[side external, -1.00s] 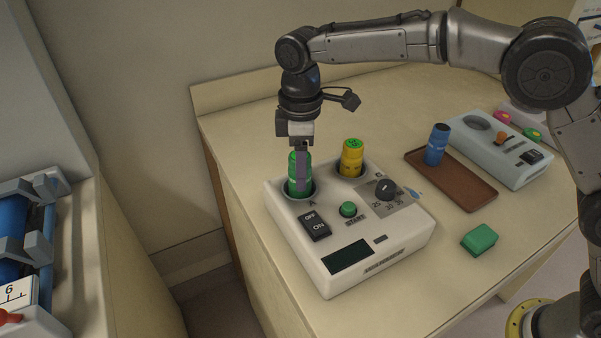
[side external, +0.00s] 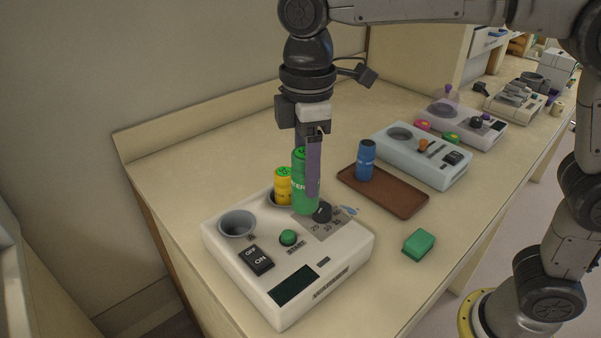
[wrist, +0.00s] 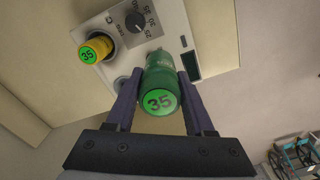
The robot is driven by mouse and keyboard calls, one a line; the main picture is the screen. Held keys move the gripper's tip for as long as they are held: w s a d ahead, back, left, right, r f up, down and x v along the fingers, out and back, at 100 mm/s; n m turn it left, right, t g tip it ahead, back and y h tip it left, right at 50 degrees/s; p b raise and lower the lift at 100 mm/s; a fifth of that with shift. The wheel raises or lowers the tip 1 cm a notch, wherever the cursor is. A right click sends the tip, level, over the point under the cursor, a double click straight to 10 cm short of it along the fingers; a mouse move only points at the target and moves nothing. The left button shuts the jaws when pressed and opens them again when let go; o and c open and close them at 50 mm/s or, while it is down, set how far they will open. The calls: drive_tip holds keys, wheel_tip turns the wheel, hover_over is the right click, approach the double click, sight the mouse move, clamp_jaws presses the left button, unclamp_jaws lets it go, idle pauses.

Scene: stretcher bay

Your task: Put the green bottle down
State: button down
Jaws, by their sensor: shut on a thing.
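The green bottle (side external: 300,180) is upright in my gripper (side external: 313,185), which is shut on it. In the side view it is in front of the right part of the white warmer (side external: 340,255), near the dial; whether its base touches the warmer I cannot tell. In the wrist view the green bottle (wrist: 160,85), with a 35 on its cap, lies between the fingers of my gripper (wrist: 160,95). The yellow bottle (side external: 283,187) stands in the warmer's back well. The warmer's front-left well (side external: 238,224) is empty.
A brown tray (side external: 395,200) with a blue bottle (side external: 365,160) on it lies right of the warmer. A pale blue device (side external: 405,145) stands behind it. A green block (side external: 419,244) lies at the front.

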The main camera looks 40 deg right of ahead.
drive_tip(key=shift+s+d, duration=0.1)
drive_tip(key=shift+s, duration=0.15)
drive_tip(key=s+d+f+m, duration=0.1)
drive_tip(key=s+d+m, duration=0.5)
drive_tip(key=d, duration=0.7)
drive_tip(key=s+d+f+m, duration=0.25)
drive_tip(key=s+d, duration=0.55)
drive_tip(key=d, duration=0.4)
drive_tip(key=shift+m, duration=0.25)
drive_tip(key=shift+w+d+f, duration=0.8)
drive_tip(key=shift+w+f, duration=1.2)
drive_tip(key=shift+w, duration=0.25)
drive_tip(key=shift+w+d+f, duration=0.85)
drive_tip(key=shift+w+f, duration=1.2)
drive_tip(key=shift+w, duration=0.15)
drive_tip(key=shift+w+d+f, duration=0.8)
drive_tip(key=shift+w+f, duration=1.2)
drive_tip(key=shift+w, duration=0.25)
